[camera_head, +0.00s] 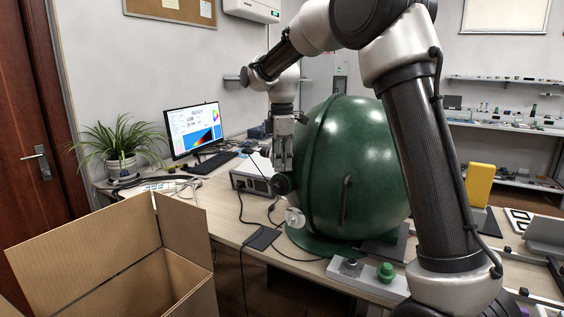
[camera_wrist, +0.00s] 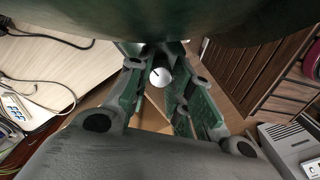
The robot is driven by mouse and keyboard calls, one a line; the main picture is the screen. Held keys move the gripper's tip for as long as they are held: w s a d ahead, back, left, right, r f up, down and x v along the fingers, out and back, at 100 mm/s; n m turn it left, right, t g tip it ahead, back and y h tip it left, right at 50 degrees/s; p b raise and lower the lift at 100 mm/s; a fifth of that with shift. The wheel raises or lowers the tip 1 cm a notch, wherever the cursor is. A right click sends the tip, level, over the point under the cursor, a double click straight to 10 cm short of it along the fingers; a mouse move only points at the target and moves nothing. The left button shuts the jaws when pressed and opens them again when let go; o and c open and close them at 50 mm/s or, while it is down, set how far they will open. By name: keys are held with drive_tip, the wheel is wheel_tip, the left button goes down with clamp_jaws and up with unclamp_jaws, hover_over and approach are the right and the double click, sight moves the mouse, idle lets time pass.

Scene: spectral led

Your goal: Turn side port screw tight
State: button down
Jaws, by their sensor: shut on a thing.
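The large dark green sphere (camera_head: 365,160) stands on the bench, and its curved underside fills the top of the wrist view (camera_wrist: 200,22). My gripper (camera_head: 283,166) points down along the sphere's left side. Its fingers also show in the wrist view (camera_wrist: 153,54), close together at the tips and shut on a small part at the sphere's side, which I take to be the side port screw. The fingers hide most of that part. A dark round port (camera_head: 281,184) sits at the fingertips. A white disc (camera_head: 295,217) is below, and a white round piece (camera_wrist: 158,76) shows between the fingers.
A grey instrument box (camera_head: 250,178), monitor (camera_head: 193,130) and potted plant (camera_head: 120,155) are on the bench to the left. An open cardboard box (camera_head: 120,265) stands in front. Cables cross the bench.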

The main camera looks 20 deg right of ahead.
drive_tip(key=m, duration=0.5)
drive_tip(key=shift+w+m, duration=0.1)
drive_tip(key=shift+m, duration=0.2)
drive_tip(key=m, duration=0.5)
drive_tip(key=shift+r+m, duration=0.1)
drive_tip(key=shift+m, duration=0.3)
drive_tip(key=c, duration=1.5)
unclamp_jaws()
wheel_tip(320, 180, up, 12)
drive_tip(key=shift+f, duration=0.1)
